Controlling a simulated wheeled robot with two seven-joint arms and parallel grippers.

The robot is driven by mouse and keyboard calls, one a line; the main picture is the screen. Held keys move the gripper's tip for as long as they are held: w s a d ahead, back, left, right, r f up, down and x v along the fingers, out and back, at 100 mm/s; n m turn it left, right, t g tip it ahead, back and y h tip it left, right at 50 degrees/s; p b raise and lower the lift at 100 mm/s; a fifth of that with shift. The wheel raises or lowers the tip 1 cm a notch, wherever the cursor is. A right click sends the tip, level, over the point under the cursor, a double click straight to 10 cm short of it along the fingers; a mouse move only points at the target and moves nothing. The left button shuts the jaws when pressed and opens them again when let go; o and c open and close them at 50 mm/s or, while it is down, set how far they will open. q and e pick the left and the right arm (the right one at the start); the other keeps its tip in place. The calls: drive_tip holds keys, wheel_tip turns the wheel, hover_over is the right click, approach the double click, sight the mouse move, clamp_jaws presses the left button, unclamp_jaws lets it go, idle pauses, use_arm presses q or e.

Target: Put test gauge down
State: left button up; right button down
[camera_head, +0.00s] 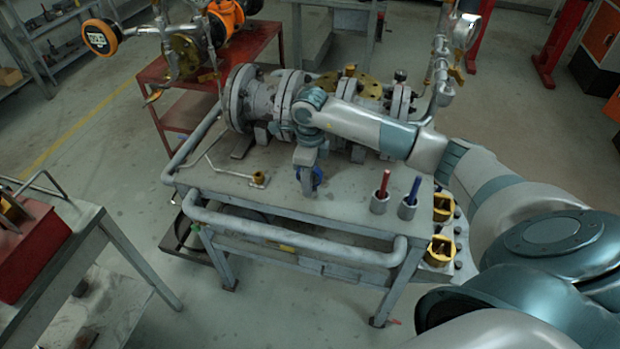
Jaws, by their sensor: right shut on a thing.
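My right arm reaches in from the right, and its gripper (308,172) points down over the front part of the grey bench (250,199). The gripper is shut on the test gauge (317,177), a small round thing with a blue rim. The gripper partly hides the gauge. The gauge is at or just above the bench top; I cannot tell if it touches. My left gripper is not in view.
A flanged grey valve assembly (262,99) stands behind the gripper. A bent rod with a brass fitting (259,179) lies to the left. To the right stand cups with a red marker (384,184) and a blue marker (413,190). Bare bench lies in front.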

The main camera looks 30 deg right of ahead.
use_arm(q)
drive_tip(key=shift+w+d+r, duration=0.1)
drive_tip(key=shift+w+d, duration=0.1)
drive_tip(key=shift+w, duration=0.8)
use_arm(e)
drive_tip(key=shift+f, duration=0.1)
drive_tip(key=c, duration=1.3)
unclamp_jaws()
drive_tip(key=shift+o, duration=0.7)
drive_tip(key=shift+r, duration=0.3)
wheel_tip(320, 180, up, 5)
drive_tip(key=shift+f+b, duration=0.15)
drive_tip(key=shift+b, duration=0.8)
wheel_tip(320, 180, up, 6)
drive_tip(key=shift+f+b, duration=0.2)
drive_tip(key=shift+b, duration=0.45)
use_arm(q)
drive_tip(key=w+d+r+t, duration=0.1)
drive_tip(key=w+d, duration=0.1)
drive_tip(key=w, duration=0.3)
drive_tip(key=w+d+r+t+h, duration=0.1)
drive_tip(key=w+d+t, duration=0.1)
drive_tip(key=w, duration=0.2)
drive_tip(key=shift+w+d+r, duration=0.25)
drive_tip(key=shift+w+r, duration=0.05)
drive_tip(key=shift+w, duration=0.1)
use_arm(e)
drive_tip(key=shift+r, duration=0.7)
